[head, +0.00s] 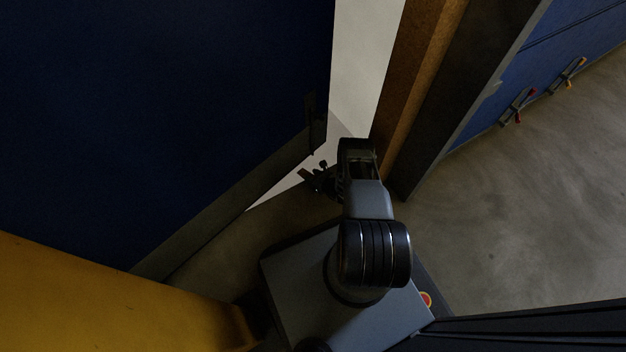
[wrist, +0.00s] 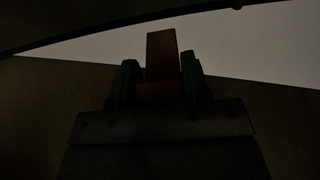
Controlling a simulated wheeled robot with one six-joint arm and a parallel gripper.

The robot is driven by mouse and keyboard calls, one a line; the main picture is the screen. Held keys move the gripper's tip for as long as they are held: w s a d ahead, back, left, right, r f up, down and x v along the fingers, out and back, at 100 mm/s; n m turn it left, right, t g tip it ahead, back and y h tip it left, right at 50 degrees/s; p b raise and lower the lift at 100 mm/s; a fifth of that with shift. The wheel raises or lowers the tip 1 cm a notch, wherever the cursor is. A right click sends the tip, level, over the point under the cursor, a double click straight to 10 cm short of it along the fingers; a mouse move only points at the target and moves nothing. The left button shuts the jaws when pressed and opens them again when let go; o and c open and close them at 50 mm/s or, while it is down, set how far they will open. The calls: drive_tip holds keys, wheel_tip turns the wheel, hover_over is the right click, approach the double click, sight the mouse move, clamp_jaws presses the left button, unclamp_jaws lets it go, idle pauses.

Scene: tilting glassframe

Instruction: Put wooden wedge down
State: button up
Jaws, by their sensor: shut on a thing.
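The wooden wedge (wrist: 162,52) is a small brown block in the wrist view. It stands up between the two dark green fingers of my gripper (wrist: 158,78), which is shut on it. The wrist view is dim, so the wedge's taper and its distance to any surface cannot be told. In the head view my gripper (head: 319,173) is small and dark, near the lower edge of a large dark blue panel (head: 170,110) and the pale strip beside it.
A brown wooden post (head: 415,65) with a dark face stands right of my arm. A yellow surface (head: 110,300) fills the lower left. Clamps with red (head: 517,106) and yellow (head: 568,76) parts are by a blue panel at right. Grey floor (head: 530,220) at right is clear.

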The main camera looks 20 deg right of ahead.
drive_tip(key=shift+f+b, duration=0.3)
drive_tip(key=shift+f, duration=0.55)
drive_tip(key=shift+a+r, duration=0.1)
drive_tip(key=shift+a, duration=0.15)
drive_tip(key=o, duration=0.9)
drive_tip(key=shift+d, duration=0.1)
drive_tip(key=shift+o, duration=0.2)
